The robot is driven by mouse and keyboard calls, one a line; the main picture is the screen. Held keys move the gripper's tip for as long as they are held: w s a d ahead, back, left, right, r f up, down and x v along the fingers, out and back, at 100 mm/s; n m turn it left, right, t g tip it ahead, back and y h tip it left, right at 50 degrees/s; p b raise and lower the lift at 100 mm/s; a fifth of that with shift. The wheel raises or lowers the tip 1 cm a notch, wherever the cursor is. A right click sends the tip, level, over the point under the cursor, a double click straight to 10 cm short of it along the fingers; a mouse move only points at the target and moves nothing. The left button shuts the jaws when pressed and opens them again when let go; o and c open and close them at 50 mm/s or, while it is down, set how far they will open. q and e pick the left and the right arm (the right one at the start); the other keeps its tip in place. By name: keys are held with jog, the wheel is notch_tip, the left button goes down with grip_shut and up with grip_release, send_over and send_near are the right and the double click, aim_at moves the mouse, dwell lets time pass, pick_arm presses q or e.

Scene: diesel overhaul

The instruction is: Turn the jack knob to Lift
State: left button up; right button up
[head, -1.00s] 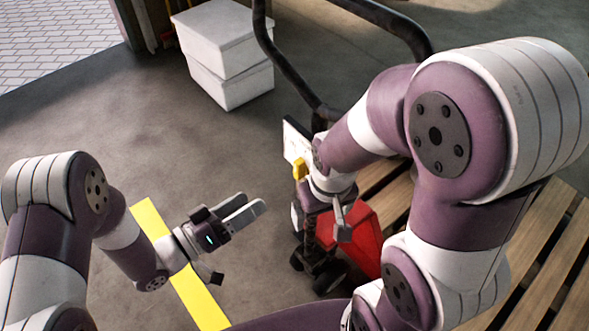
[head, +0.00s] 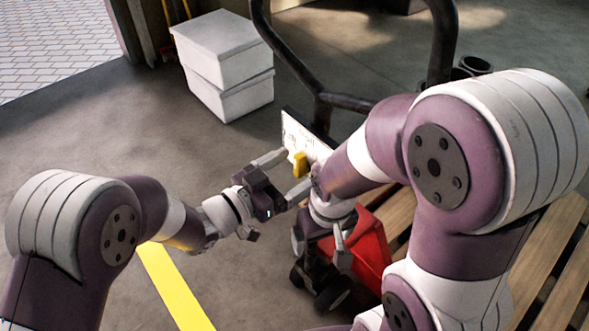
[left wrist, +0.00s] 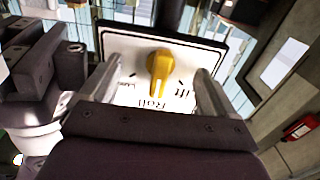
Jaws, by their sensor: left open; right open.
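The yellow jack knob (head: 300,164) sits on a white label plate (head: 292,133) on the jack's handle post. In the left wrist view the knob (left wrist: 158,70) is upright in the picture, its marked end toward the word Roll. Lift is printed to the right and a partly readable word to the left. My left gripper (head: 293,172) is open, its fingers on either side of the knob, with gaps to it in the wrist view. My right gripper (head: 341,245) is open and empty below the plate, partly hidden by its own arm.
The red jack body (head: 368,248) stands on dark wheels by a wooden pallet (head: 540,255). A black handle bar (head: 345,101) loops above the plate. Two stacked white boxes (head: 228,62) stand behind. My right arm closely crosses the plate's right side.

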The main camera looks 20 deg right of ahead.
pick_arm(q)
jog(key=c, duration=1.5)
jog(key=r+n+p, duration=0.1)
jog(key=n+p, duration=0.2)
jog(key=p, duration=0.1)
jog(key=shift+r, duration=0.15)
jog(key=n+p, duration=0.2)
jog(key=n, duration=0.1)
jog(key=n+p, duration=0.1)
jog(key=shift+w+f+n, duration=0.1)
jog(key=shift+f+n, duration=0.15)
jog(key=shift+n, duration=0.15)
jog(key=shift+f+n, duration=0.3)
jog(key=shift+n, duration=0.2)
jog(key=shift+f, duration=0.15)
jog(key=o, duration=1.5)
jog(key=shift+a, duration=0.15)
